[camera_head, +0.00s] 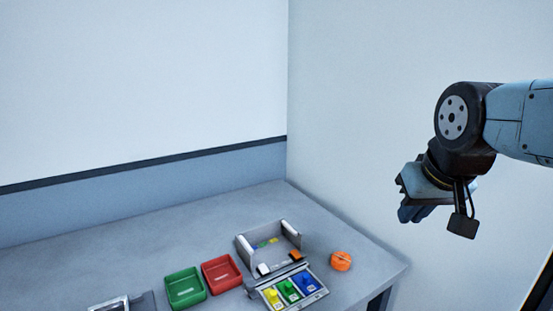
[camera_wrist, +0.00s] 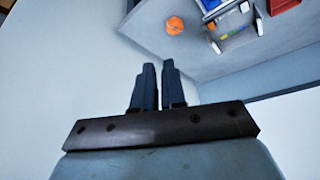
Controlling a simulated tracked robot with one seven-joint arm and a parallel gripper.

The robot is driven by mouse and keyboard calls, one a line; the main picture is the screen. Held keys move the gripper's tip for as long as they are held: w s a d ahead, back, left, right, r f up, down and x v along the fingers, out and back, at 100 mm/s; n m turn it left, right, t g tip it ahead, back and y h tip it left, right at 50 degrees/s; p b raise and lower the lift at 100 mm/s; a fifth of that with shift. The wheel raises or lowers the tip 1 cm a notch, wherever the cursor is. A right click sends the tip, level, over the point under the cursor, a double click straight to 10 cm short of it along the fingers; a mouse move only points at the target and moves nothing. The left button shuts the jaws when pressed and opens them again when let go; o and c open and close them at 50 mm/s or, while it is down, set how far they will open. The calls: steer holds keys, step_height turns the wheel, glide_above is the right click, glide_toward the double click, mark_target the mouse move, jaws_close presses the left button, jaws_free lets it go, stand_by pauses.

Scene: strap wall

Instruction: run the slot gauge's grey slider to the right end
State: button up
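I cannot make out the slot gauge or its grey slider for certain in either view. A grey metallic item (camera_head: 112,304) is cut off by the bottom edge of the head view, and I cannot tell what it is. My gripper (camera_head: 408,215) is raised at the right of the head view, well above the table and away from everything on it. In the wrist view its two dark fingers (camera_wrist: 159,66) stand close together with a narrow empty gap between them. It holds nothing.
The grey table (camera_head: 130,250) carries a green tray (camera_head: 185,288), a red tray (camera_head: 221,273), a grey open box (camera_head: 262,247), a panel with yellow, green and blue parts (camera_head: 290,291) and an orange round object (camera_head: 341,261). The orange object also shows in the wrist view (camera_wrist: 174,25). Walls stand behind and right.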

steer(key=o, duration=0.3)
steer(key=shift+s+d, duration=0.1)
steer(key=shift+o, duration=2)
steer(key=w+a+f+n+g, duration=0.1)
steer(key=w+a+n, duration=0.1)
steer(key=w+a, duration=0.3)
steer(key=shift+w+n+g+y, duration=0.15)
steer(key=shift+n+g+y, duration=0.15)
steer(key=shift+n, duration=0.1)
steer(key=n+g, duration=0.6)
steer(key=n, duration=0.3)
glide_above(251, 283)
steer(key=w+d, duration=0.2)
steer(key=w, duration=0.1)
step_height(251, 283, down, 13)
steer(key=shift+y, duration=0.3)
steer(key=x, duration=1.3)
steer(key=shift+s+a+f, duration=0.2)
steer(key=shift+s+a, duration=0.05)
steer(key=shift+s, duration=0.05)
